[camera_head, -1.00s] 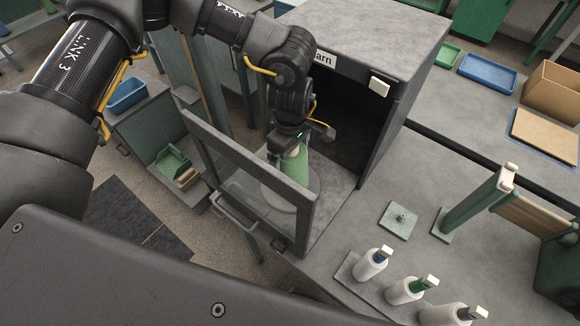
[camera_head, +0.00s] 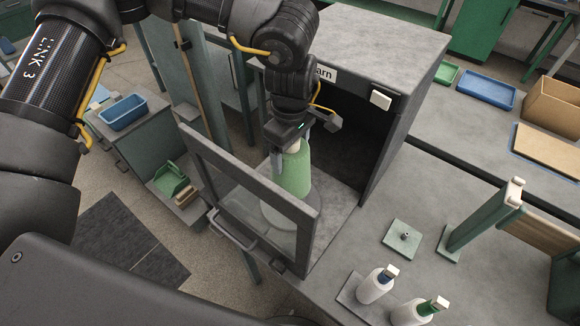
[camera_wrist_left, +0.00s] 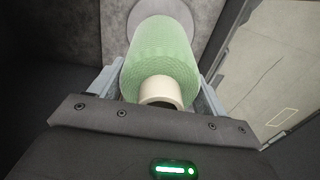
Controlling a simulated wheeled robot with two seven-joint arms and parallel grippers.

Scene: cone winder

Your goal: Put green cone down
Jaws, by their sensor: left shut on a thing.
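The green cone (camera_head: 294,172) is upright at the open front of the grey yarn cabinet (camera_head: 392,38), just behind the framed glass door (camera_head: 262,228). It also shows in the left wrist view (camera_wrist_left: 160,55), with its pale core tip (camera_wrist_left: 160,92) toward the camera. My left gripper (camera_head: 290,140) is shut on the green cone near its top, with a finger on each side. A pale round disc (camera_head: 278,215) shows under the cone, partly behind the door glass. I cannot tell whether the cone touches it. My right gripper is not in view.
The door stands open toward the left front. On the bench at right are a green plate with a peg (camera_head: 403,236), white bobbins (camera_head: 376,284) and a green post (camera_head: 482,216). A blue tray (camera_head: 487,76) and cardboard box (camera_head: 553,95) lie farther back.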

